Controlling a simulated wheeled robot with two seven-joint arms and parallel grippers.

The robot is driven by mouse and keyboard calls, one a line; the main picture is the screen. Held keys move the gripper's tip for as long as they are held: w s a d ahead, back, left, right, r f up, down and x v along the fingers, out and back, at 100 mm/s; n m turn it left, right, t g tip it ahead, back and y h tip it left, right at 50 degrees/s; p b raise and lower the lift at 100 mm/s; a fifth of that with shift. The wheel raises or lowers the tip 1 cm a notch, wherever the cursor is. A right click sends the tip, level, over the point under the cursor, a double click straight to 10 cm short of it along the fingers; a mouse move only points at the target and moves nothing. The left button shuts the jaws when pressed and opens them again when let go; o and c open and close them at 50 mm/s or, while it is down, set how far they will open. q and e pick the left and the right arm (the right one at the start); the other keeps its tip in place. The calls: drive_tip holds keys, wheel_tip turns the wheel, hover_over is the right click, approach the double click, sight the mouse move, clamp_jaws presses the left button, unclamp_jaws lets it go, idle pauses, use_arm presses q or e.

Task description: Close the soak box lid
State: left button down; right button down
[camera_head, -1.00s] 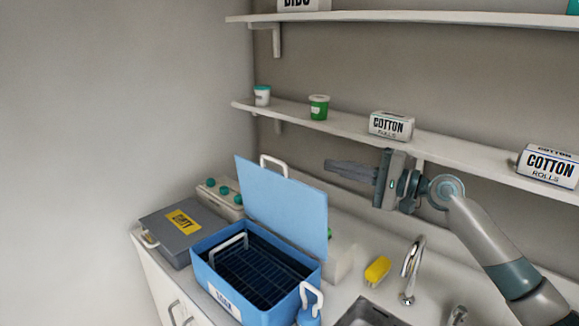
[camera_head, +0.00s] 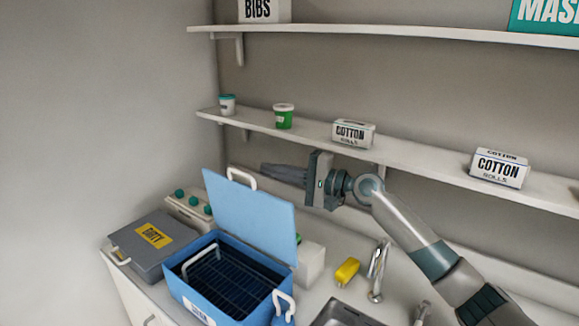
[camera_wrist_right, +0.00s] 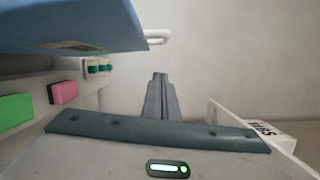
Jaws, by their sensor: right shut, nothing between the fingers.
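The blue soak box (camera_head: 215,293) stands on the counter with a dark wire rack inside. Its blue lid (camera_head: 250,212) is raised, standing up and leaning back from the box's rear edge, with a white handle (camera_head: 241,176) on its top edge. My right gripper (camera_head: 266,174) is shut and empty, its fingers pointing left behind the lid's upper part, near the handle. In the right wrist view the shut fingers (camera_wrist_right: 160,82) show below and right of the lid (camera_wrist_right: 75,25) and its handle (camera_wrist_right: 157,37). My left gripper is not in view.
A grey box labelled DIRTY (camera_head: 146,243) stands left of the soak box. A yellow sponge (camera_head: 347,271), tap (camera_head: 377,270) and sink (camera_head: 343,315) lie to the right. A shelf (camera_head: 420,169) with cotton rolls boxes runs just above my right arm.

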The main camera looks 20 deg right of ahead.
drive_tip(key=a+p, duration=0.2)
drive_tip(key=a, duration=0.1)
drive_tip(key=a+p, duration=0.1)
drive_tip(key=shift+s+a+r+p, duration=0.2)
drive_tip(key=shift+s+a+p, duration=0.1)
drive_tip(key=shift+s+a, duration=0.1)
drive_tip(key=shift+s, duration=0.1)
